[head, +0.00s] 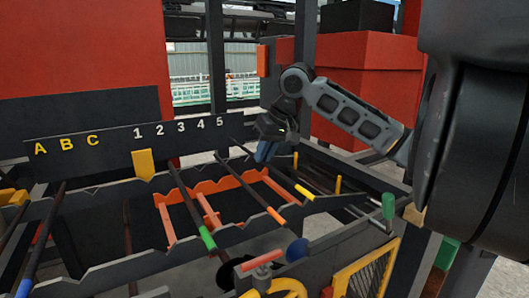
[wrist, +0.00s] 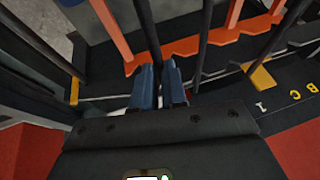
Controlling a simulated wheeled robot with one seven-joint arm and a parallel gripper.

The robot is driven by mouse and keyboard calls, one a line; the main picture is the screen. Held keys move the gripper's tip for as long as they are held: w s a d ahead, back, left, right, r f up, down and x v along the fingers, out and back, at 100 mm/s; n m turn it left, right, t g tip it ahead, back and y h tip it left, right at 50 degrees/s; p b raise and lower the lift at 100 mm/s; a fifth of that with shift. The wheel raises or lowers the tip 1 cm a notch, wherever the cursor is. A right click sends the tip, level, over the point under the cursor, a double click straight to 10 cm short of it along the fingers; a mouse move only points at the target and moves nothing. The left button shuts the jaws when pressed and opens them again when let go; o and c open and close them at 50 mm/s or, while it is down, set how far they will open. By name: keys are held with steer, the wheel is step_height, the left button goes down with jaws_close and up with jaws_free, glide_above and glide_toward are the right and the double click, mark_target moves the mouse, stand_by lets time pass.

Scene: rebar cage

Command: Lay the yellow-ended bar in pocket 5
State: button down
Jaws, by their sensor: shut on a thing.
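My gripper (head: 263,155) has its blue fingers shut on a dark bar, which is the yellow-ended bar (head: 304,191) as far as the head view shows. Its yellow end points toward the near right, by the right part of the near notched plate (head: 236,190). In the wrist view the held bar (wrist: 149,30) runs up from between the fingers (wrist: 160,85). The number 5 (head: 220,121) is the rightmost label on the dark back board. The notch under it is partly hidden, and I cannot tell whether the bar touches a pocket.
An orange-ended bar (head: 276,215) and a green-ended bar (head: 207,238) lie to the left. A blue-ended bar (head: 24,287) is far left. An orange notched rack (head: 205,190) sits between the plates. A yellow marker (head: 143,164) hangs under label 1. A green-handled post (head: 388,207) stands right.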

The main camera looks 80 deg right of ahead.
mark_target(264, 162)
steer(key=shift+f+b, duration=0.85)
steer(key=shift+f, duration=0.65)
steer(key=c, duration=1.1)
jaws_free()
steer(key=v, duration=0.7)
steer(key=shift+s+r, duration=0.2)
steer(key=shift+r, duration=0.1)
